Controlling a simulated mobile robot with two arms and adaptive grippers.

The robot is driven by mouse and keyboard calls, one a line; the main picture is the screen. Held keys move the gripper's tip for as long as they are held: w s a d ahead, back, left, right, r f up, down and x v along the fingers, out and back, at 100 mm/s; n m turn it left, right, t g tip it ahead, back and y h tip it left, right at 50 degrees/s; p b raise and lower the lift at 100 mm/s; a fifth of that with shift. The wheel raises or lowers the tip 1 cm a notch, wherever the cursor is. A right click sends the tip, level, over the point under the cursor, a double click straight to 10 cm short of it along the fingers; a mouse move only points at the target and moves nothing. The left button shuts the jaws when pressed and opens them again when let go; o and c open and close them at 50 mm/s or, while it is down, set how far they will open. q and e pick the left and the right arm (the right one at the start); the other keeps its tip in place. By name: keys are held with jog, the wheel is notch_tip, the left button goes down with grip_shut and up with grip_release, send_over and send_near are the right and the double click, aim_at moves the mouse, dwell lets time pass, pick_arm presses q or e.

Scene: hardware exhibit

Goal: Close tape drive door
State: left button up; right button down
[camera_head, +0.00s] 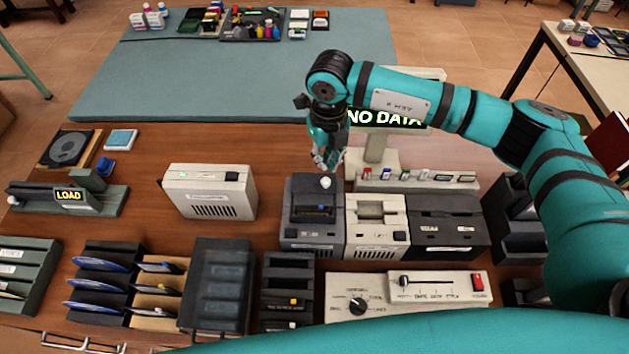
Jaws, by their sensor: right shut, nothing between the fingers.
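The tape drive (312,238) is the dark grey unit left of centre in a row of three drives on the wooden bench. Its door (305,188) looks raised at the back of the unit, with a white round knob (325,182) on it. A dark piece with a blue strip shows in the drive below the door. My right gripper (328,166) points down just above and behind the knob. It is shut and holds nothing; whether it touches the knob or door I cannot tell. My left gripper is not in view.
A screen (386,118) reading "NO DATA" stands behind the drives, partly hidden by my right arm. A beige drive (377,240) and another dark drive (448,238) stand directly right. A beige box (208,192) stands left. Control panels (350,292) and dark racks (287,300) lie in front.

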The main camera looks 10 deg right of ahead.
aim_at(324, 174)
jog(key=shift+w, duration=0.15)
jog(key=shift+w+a+b, duration=0.2)
jog(key=shift+w+b, duration=0.05)
jog(key=shift+b, duration=0.25)
dwell(0.9)
jog(key=shift+f+b, duration=1.75)
jog(key=shift+b, duration=0.25)
jog(key=shift+s+a+p, duration=0.1)
jog(key=shift+s+a, duration=0.1)
jog(key=shift+s, duration=0.75)
jog(key=shift+s+a+p, duration=0.15)
jog(key=shift+s, duration=0.85)
jog(key=shift+s+a+p, duration=0.1)
jog(key=shift+s+a, duration=0.1)
jog(key=shift+s, duration=0.75)
dwell(0.3)
jog(key=shift+w+b, duration=0.25)
jog(key=shift+b, duration=0.15)
dwell(0.4)
